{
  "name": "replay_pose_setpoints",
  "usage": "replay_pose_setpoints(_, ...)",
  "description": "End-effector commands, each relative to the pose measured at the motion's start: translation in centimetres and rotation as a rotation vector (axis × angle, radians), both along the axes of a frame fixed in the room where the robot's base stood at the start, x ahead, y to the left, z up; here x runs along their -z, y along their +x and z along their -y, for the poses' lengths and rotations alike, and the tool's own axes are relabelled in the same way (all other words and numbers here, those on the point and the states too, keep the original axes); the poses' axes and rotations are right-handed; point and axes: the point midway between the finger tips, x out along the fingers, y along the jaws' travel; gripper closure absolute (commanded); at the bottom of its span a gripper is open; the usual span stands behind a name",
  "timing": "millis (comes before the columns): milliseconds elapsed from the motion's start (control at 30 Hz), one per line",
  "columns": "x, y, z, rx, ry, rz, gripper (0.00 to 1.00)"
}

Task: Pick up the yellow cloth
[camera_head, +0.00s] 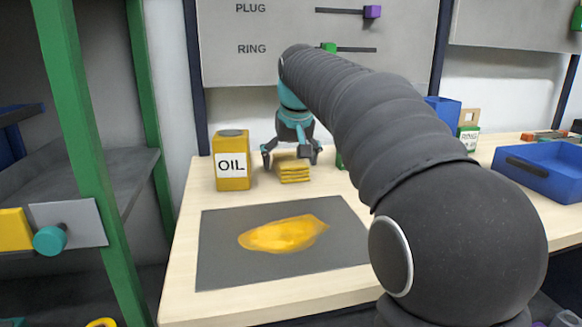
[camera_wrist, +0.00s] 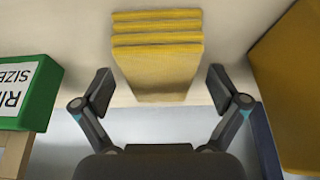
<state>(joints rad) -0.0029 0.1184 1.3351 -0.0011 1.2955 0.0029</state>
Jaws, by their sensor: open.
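The yellow cloth (camera_head: 293,172) is a folded, layered stack lying on the wooden table, just right of the oil can. In the wrist view the cloth (camera_wrist: 158,60) lies ahead of and between the two fingers, with a gap on each side. My gripper (camera_head: 291,156) points down above the cloth, with its fingers spread apart. In the wrist view my gripper (camera_wrist: 159,84) is open and empty. I cannot tell exactly how far the fingertips are above the table.
The yellow oil can (camera_head: 232,163) stands close left of the gripper. A green box (camera_wrist: 30,92) stands on the cloth's other side. A dark mat (camera_head: 222,266) with a yellow-orange spill (camera_head: 283,234) lies in front. A blue tray (camera_head: 548,183) is at the right.

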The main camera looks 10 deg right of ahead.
Motion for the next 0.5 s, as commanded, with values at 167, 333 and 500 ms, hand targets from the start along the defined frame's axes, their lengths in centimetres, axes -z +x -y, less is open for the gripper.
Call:
replay_pose_setpoints(167,0.21,-0.01,0.01,0.0,0.0,0.0,0.03)
replay_pose_setpoints(333,0.39,0.0,0.01,0.0,0.0,0.001,0.03)
replay_pose_setpoints(500,0.43,-0.01,0.01,0.0,0.0,0.001,0.03)
